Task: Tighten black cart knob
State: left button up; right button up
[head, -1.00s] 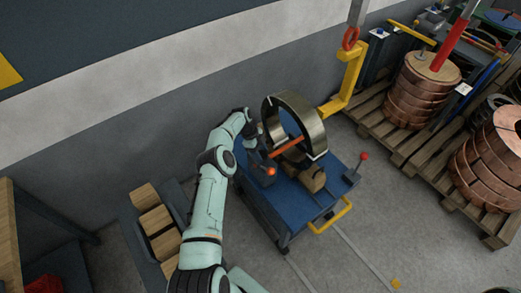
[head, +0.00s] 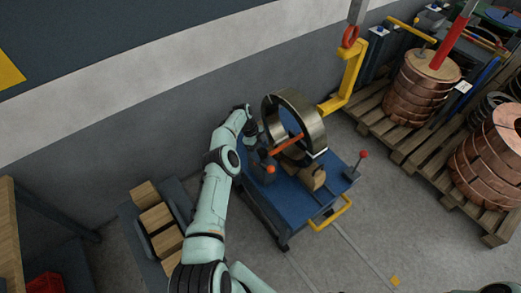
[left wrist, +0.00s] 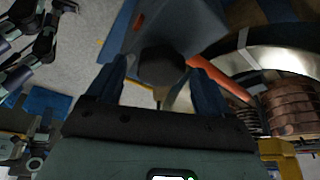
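The blue cart (head: 283,206) stands by the wall and bears a large steel ring (head: 305,115) on wooden blocks. My left gripper (head: 250,130) is at the cart's far left side, beside the ring. In the left wrist view the round black knob (left wrist: 162,66) sits on a grey-blue cart part (left wrist: 180,25). The left gripper (left wrist: 158,80) is open, with one dark finger on each side of the knob. A small gap shows at the left finger; contact at the right finger cannot be told. In the head view the knob cannot be made out. I cannot identify my right gripper.
An orange-ended lever (head: 271,169) and a red-topped lever (head: 363,155) stand on the cart. A yellow hook (head: 347,80) hangs behind the ring. Copper coils (head: 418,90) stand on pallets at right. Wooden blocks (head: 155,218) lie at left.

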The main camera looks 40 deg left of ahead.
pick_arm(q)
jog(key=shift+r, duration=0.15)
jog(key=v, duration=0.7)
jog(key=shift+r, duration=0.1)
